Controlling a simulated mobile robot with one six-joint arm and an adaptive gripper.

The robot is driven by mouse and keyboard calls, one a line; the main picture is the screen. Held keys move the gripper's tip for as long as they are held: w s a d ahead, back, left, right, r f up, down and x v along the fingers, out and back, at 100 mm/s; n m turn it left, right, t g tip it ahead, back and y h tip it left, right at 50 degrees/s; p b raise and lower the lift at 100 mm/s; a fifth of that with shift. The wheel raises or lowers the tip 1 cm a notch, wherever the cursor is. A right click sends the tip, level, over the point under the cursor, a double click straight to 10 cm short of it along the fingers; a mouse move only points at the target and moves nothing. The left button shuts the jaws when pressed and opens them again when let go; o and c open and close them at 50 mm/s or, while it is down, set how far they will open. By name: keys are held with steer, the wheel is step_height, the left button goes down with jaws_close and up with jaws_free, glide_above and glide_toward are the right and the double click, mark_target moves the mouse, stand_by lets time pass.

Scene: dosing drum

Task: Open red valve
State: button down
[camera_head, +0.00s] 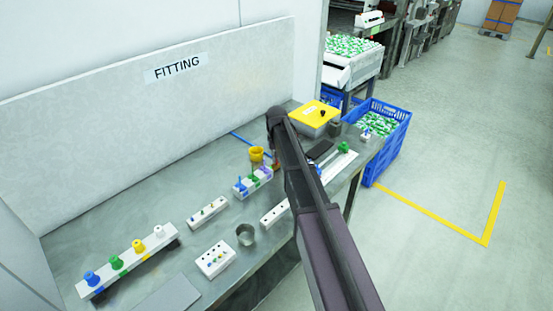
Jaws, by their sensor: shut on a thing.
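My arm reaches across the bench from the lower right and bends down at its far end. My gripper (276,163) is at that end, low over the bench and mostly hidden by the arm. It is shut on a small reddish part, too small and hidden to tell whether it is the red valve. No other red valve shows. A white block (253,182) with blue, green and purple pieces stands just left of the gripper. A white rail (130,262) at the front left bears blue, green, yellow and white knobs.
A yellow cup (256,154) stands close behind the gripper. A yellow-topped box (314,118) is at the back right. A metal cup (245,235) and small white blocks (215,259) are in front. A blue crate (386,130) stands beyond the bench (190,180).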

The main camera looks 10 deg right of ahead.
steer(key=shift+s+m, duration=0.1)
steer(key=shift+m, duration=0.4)
steer(key=c, duration=0.8)
jaws_free()
steer(key=shift+n, duration=0.4)
